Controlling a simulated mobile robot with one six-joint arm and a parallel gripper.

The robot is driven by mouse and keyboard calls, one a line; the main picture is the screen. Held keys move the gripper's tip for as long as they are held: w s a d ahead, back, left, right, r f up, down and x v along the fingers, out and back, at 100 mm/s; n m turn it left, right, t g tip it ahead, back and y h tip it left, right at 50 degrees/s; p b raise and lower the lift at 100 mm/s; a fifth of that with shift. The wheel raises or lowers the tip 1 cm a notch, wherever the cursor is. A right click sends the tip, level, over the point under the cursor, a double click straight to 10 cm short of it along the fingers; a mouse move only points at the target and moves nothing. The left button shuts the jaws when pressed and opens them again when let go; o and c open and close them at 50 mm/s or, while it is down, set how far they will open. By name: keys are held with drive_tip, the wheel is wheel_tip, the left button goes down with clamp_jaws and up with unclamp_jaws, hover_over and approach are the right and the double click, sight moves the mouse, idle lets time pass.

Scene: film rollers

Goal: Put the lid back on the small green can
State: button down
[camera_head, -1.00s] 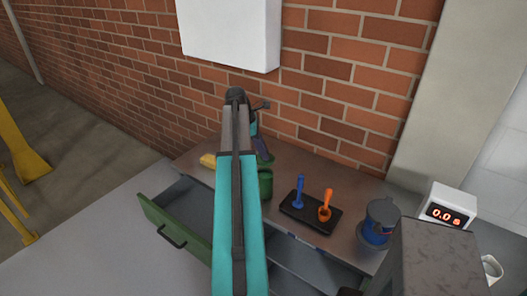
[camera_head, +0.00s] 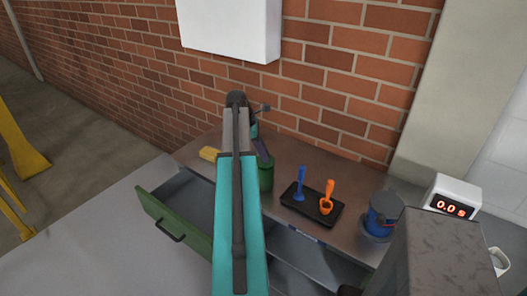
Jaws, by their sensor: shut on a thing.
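The small green can (camera_head: 266,180) stands on the grey worktop, partly hidden behind my teal arm. My gripper (camera_head: 264,158) points down at the top of the can, its dark fingers partly hidden by the arm. It is shut on the green lid, which I cannot clearly tell apart from the can's rim. I cannot tell whether the lid is seated on the can or just above it.
A black tray (camera_head: 311,211) with a blue scoop (camera_head: 300,184) and an orange scoop (camera_head: 327,197) lies right of the can.

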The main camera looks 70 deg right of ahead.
drive_tip(key=shift+f, duration=0.4)
idle(0.4)
drive_tip(key=shift+p, duration=0.65)
idle(1.1)
drive_tip(key=shift+f+p, duration=0.15)
drive_tip(key=shift+p, duration=0.4)
idle(1.9)
drive_tip(key=c, duration=1)
unclamp_jaws()
drive_tip(key=shift+r+p, duration=2.65)
drive_tip(key=shift+r, duration=0.85)
